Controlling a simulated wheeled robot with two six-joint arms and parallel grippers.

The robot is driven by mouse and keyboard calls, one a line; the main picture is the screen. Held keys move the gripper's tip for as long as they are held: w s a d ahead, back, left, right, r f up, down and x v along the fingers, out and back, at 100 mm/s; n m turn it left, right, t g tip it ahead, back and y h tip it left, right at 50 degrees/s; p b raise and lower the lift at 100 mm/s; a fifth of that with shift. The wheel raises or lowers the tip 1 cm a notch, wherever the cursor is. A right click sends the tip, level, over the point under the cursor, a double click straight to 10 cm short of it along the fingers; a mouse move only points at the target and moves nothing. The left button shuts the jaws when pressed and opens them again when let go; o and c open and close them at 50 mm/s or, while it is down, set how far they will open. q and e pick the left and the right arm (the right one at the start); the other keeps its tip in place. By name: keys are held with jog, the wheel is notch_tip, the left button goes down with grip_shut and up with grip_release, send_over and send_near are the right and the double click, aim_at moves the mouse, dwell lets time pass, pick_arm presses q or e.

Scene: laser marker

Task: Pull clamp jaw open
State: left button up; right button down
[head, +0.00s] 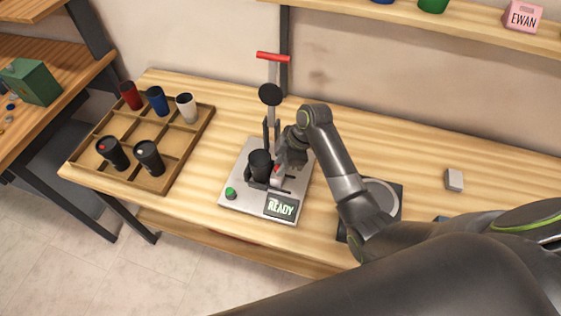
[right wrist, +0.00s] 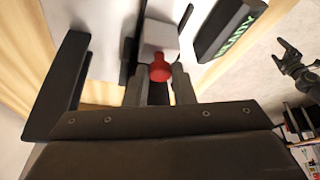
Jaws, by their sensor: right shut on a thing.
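The laser marker (head: 240,196) stands mid-table, with a grey base plate, a green button (head: 231,193) and a screen reading READY (head: 281,207). A black tumbler (head: 260,165) stands upright at its clamp. The clamp jaw (right wrist: 160,40) is a pale block with a red knob (right wrist: 159,68); the knob also shows in the head view (head: 277,169). My right gripper (head: 284,163) is at the jaw, and in the right wrist view its fingers are shut on the red knob. My left gripper (right wrist: 298,66) seems to show small at the right of the wrist view, its fingers unclear.
A wooden tray (head: 187,153) at the left holds several tumblers. The marker's upright post with a red handle (head: 273,57) rises behind the clamp. A round grey plate (head: 382,197) and a small grey block (head: 454,180) lie to the right. The table's back right is mostly clear.

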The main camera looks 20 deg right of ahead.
jog(key=shift+s+d+p, duration=0.35)
jog(key=shift+d+p, duration=0.05)
jog(key=shift+d, duration=0.3)
jog(key=c, duration=1.5)
grip_release()
jog(key=shift+s, duration=0.1)
jog(key=o, duration=0.3)
jog(key=shift+s+d, duration=0.1)
jog(key=shift+d, duration=0.05)
pick_arm(q)
jog(key=shift+d+r, duration=0.1)
jog(key=shift+r, duration=0.6)
pick_arm(e)
jog(key=shift+r, duration=0.1)
